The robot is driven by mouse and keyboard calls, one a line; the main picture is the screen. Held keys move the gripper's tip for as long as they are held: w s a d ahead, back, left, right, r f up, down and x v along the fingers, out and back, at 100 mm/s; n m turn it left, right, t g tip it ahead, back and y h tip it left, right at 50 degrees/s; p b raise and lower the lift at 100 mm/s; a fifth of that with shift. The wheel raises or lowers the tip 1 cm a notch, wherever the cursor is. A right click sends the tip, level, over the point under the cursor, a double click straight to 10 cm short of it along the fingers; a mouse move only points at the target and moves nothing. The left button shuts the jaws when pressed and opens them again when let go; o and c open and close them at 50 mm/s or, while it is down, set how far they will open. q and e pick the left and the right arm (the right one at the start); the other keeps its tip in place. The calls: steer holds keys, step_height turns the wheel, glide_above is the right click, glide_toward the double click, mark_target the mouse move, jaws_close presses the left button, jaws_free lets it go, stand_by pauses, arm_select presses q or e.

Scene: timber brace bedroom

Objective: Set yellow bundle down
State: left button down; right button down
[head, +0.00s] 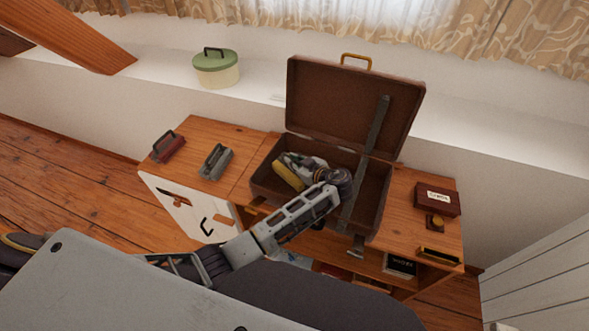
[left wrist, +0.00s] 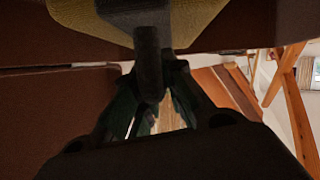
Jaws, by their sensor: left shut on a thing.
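The yellow bundle (head: 286,177) is inside the left part of the open brown suitcase (head: 305,205) in the head view. My left gripper (head: 297,164) is over it and shut on it, reaching in from the suitcase's front right. In the left wrist view the yellow bundle (left wrist: 78,16) is at the top, with a dark grey handle-like piece (left wrist: 148,55) running down between my left gripper's fingers (left wrist: 150,88). I cannot tell whether the bundle touches the suitcase floor. My right gripper is not in view.
The suitcase lid (head: 335,105) stands up behind, with a grey strap (head: 372,140) hanging down. A red bundle (head: 169,148) and a grey bundle (head: 216,161) lie on the desk (head: 240,140) at left. A labelled brown box (head: 432,205) is at right. A green-lidded tin (head: 216,72) stands on the ledge.

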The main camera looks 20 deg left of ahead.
arm_select(q)
steer(key=shift+f, duration=1.75)
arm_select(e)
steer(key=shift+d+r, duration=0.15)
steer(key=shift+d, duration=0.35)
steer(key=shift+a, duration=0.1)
arm_select(q)
steer(key=shift+f, duration=0.1)
steer(key=c, duration=1.5)
jaws_free()
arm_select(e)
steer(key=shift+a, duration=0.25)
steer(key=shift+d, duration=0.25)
